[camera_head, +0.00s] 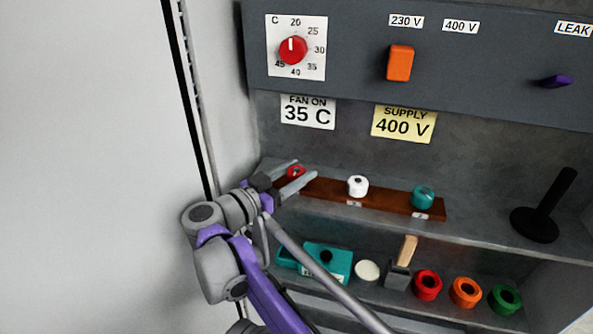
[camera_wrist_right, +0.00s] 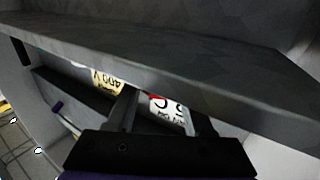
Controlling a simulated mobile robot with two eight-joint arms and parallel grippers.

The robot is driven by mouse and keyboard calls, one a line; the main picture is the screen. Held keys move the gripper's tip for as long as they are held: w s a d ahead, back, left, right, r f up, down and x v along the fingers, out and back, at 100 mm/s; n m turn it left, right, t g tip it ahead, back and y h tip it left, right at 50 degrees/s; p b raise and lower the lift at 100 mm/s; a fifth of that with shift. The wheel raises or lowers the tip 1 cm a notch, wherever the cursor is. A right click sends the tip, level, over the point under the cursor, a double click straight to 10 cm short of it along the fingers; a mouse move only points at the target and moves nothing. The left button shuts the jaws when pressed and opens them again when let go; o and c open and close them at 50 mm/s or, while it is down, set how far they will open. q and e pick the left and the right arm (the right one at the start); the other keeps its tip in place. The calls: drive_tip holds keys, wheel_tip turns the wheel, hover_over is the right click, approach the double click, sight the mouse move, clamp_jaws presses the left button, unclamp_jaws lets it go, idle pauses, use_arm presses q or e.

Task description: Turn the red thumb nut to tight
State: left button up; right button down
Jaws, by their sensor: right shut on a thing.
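The red thumb nut (camera_head: 296,171) is at the left end of a brown bar (camera_head: 325,191) on the upper shelf, in the head view. My right gripper (camera_head: 297,174) reaches it from the lower left, with one finger on each side, shut on it. The nut is partly hidden by the fingers, and no tightness mark shows for it. A white nut (camera_head: 358,186) and a teal nut (camera_head: 423,197) sit farther right on the bar, above small labels. In the right wrist view the gripper (camera_wrist_right: 156,112) shows two fingers; a small red patch between them is unclear. My left gripper is out of view.
Above are a red dial (camera_head: 293,50), an orange switch (camera_head: 400,63) and a purple lever (camera_head: 556,81). A black stand (camera_head: 535,224) is at right. Below are a teal box (camera_head: 340,263), a wooden-handled tool (camera_head: 407,250) and several coloured rings (camera_head: 465,292). A pale wall (camera_head: 90,160) stands at left.

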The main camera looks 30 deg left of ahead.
sight(297, 170)
drive_tip(key=shift+h, duration=0.3)
drive_tip(key=shift+c, duration=1.4)
unclamp_jaws()
wheel_tip(297, 170, up, 10)
drive_tip(key=shift+p, duration=0.3)
